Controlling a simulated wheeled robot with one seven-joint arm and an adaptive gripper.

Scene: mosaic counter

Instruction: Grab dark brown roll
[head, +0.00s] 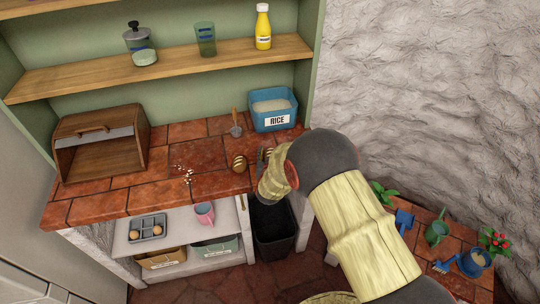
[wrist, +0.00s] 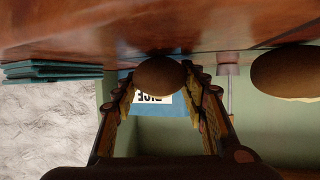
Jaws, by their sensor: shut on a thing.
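My gripper (head: 266,158) is low over the right end of the tiled counter. In the wrist view, where the room appears upside down, my gripper (wrist: 160,88) is shut on a dark brown roll (wrist: 160,76), one finger on each side of it. The held roll is mostly hidden by the gripper in the head view. I cannot tell whether it touches the counter. A second brown roll (head: 240,162) with pale stripes lies on the counter just left of my gripper. It also shows large at the right of the wrist view (wrist: 288,73).
A blue rice bin (head: 272,110) stands behind my gripper, with a wooden-handled utensil (head: 236,123) beside it. A wooden bread box (head: 100,143) is at the counter's left. Crumbs (head: 186,175) lie mid-counter. A dark bin (head: 272,225) stands below the right end.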

